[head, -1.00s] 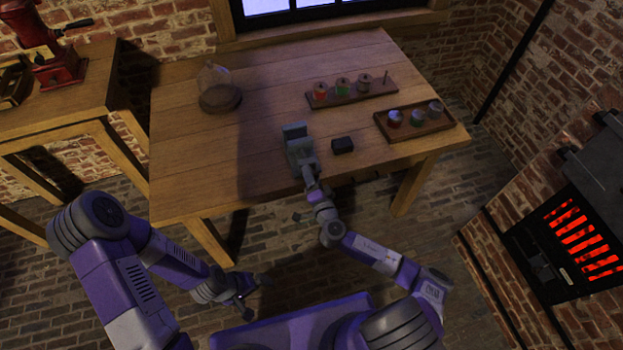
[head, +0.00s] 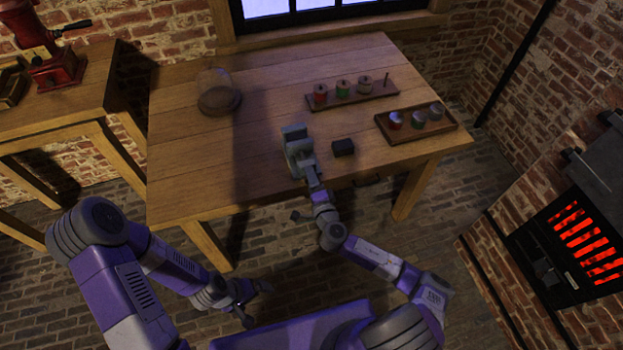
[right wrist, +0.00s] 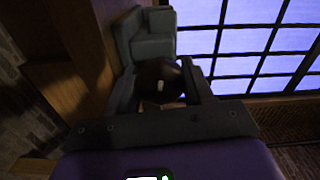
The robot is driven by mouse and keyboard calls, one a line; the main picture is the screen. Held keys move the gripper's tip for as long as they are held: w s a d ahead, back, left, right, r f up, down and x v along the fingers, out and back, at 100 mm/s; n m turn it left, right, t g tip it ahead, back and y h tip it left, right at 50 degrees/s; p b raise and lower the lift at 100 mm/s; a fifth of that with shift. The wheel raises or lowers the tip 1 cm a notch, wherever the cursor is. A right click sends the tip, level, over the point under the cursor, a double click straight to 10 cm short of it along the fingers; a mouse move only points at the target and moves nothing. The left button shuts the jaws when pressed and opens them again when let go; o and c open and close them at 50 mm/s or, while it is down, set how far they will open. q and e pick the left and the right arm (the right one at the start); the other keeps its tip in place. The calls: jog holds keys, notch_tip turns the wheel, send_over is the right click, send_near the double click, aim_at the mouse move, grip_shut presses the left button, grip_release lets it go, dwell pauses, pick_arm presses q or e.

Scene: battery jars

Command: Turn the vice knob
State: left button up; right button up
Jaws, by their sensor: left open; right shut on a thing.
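The grey vice (head: 297,150) stands near the front edge of the wooden table, and its grey body also shows in the right wrist view (right wrist: 148,38). Its dark round knob (right wrist: 160,84) sits between the fingers of my right gripper (right wrist: 163,92), which is shut on it. In the head view my right gripper (head: 313,180) reaches the front of the vice and hides the knob. My left gripper (head: 249,301) is open and empty, low in front of the table and away from the vice.
A small black block (head: 343,147) lies just right of the vice. A rack with spools (head: 350,97) and a tray with jars (head: 415,131) are further right. A glass dome on a round wooden base (head: 219,102) stands at the back left. The table's left front is clear.

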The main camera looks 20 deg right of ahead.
jog(key=shift+d+r, duration=0.1)
jog(key=shift+d, duration=0.05)
jog(key=o, duration=1)
jog(key=shift+o, duration=0.2)
jog(key=s, duration=0.7)
jog(key=shift+s+p, duration=0.3)
jog(key=shift+d, duration=0.1)
